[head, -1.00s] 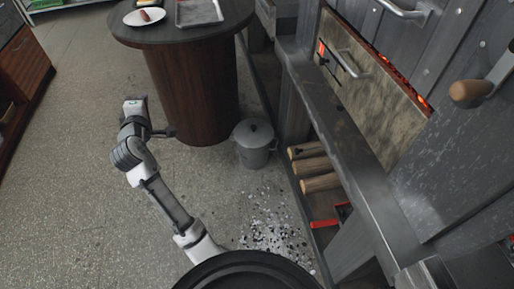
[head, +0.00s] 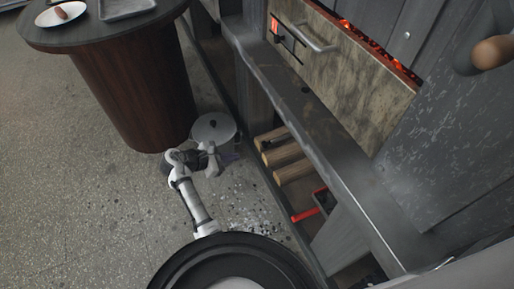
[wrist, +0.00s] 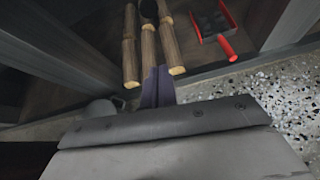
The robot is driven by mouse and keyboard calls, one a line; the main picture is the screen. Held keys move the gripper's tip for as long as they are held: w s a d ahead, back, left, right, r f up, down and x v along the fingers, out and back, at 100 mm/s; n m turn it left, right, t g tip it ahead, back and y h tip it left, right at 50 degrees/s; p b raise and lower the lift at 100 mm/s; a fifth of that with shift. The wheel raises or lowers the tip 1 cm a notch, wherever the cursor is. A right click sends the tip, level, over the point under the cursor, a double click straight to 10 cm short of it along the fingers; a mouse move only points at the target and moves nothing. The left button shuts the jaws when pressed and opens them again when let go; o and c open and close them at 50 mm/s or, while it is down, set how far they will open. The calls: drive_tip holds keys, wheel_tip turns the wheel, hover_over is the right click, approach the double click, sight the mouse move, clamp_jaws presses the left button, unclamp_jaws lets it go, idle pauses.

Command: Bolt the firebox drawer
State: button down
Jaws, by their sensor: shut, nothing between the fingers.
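The firebox drawer (head: 345,75) has a tan, stained front with a metal bar handle (head: 306,37), at the upper right of the head view. Embers glow along its top edge. A dark bolt (head: 287,37) sits near the drawer's left end, with a red patch (head: 276,25) beside it; its exact position is too small to tell. My gripper (head: 233,158) is low over the floor, in front of the grill and well below the drawer. In the wrist view its fingers (wrist: 158,88) are together and empty, pointing toward the logs. The drawer and bolt are outside the wrist view.
Several logs (head: 288,160) and a red-handled dustpan (head: 306,214) lie on the low shelf. A lidded metal bin (head: 213,127) stands just behind my gripper. A grey ledge (head: 318,127) runs below the drawer. A round wooden table (head: 130,85) stands at left; open floor lies left.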

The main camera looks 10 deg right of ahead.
drive_tip(key=b+x, duration=0.1)
drive_tip(key=x, duration=0.9)
drive_tip(key=shift+s+d+r, duration=0.1)
drive_tip(key=shift+d+r, duration=0.1)
drive_tip(key=shift+r, duration=0.8)
drive_tip(key=shift+s+d+r, duration=0.15)
drive_tip(key=shift+r, duration=0.85)
drive_tip(key=shift+p, duration=0.3)
wheel_tip(320, 180, up, 7)
drive_tip(key=p, duration=0.9)
drive_tip(key=shift+w+f, duration=0.1)
